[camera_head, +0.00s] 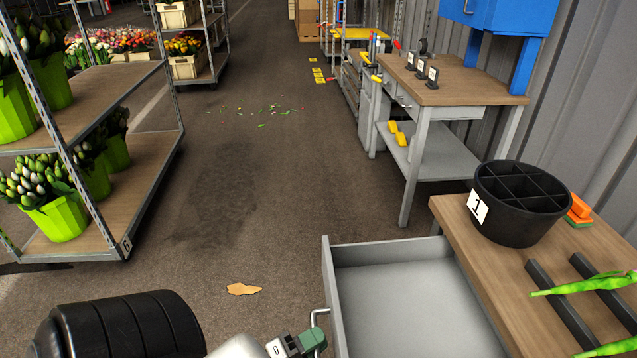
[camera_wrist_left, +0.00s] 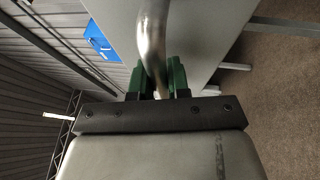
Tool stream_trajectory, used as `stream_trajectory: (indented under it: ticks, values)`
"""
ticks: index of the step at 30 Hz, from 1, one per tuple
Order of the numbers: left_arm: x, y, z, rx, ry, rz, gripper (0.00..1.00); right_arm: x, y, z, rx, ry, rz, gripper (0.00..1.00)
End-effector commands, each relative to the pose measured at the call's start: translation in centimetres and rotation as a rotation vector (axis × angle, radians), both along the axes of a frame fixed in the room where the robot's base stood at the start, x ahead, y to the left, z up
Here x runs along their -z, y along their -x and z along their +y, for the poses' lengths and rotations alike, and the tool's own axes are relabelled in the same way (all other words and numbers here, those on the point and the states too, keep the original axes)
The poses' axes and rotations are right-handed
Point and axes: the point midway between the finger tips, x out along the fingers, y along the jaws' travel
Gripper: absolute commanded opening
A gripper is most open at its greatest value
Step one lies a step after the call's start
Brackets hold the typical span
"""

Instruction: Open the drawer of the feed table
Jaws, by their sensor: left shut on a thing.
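The feed table (camera_head: 447,208) stands at the lower right with a wooden top. Its grey drawer (camera_head: 404,274) is pulled out to the left, and its visible inside is empty. My left gripper (camera_head: 312,340) is at the drawer's front, at the bottom of the head view. It is shut on the metal drawer handle (camera_head: 314,318). In the left wrist view, the handle (camera_wrist_left: 154,45) passes between the green fingers (camera_wrist_left: 160,80). My right gripper is not in view.
A black divided bucket (camera_head: 520,205) labelled 1, an orange-green sponge (camera_head: 579,212) and dark rails (camera_head: 560,308) with green stems are on the table. Flower racks (camera_head: 128,185) stand left, a workbench (camera_head: 450,85) behind. Floor between is mostly clear, with a tan scrap (camera_head: 243,289).

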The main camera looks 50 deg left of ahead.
Motion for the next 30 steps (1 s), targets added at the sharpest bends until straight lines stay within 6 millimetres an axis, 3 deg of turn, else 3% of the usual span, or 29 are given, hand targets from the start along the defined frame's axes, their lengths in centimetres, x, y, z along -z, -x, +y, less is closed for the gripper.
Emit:
stream_trajectory:
  ticks: [2, 3, 7, 18, 30]
  values:
    - [0.1, 0.0, 0.0, 0.001, -0.001, 0.002, 0.00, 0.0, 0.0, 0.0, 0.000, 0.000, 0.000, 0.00]
    - [0.1, 0.0, 0.0, 0.001, -0.001, 0.002, 0.21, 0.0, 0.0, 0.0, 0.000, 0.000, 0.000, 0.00]
    - [0.1, 0.0, 0.0, 0.000, -0.001, 0.002, 0.41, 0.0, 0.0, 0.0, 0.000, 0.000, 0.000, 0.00]
    - [0.2, 0.6, 0.1, 0.000, -0.001, 0.003, 0.41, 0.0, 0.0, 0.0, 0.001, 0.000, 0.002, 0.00]
    - [1.6, 7.7, 2.1, 0.000, -0.003, 0.006, 0.41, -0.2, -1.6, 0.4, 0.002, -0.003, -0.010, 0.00]
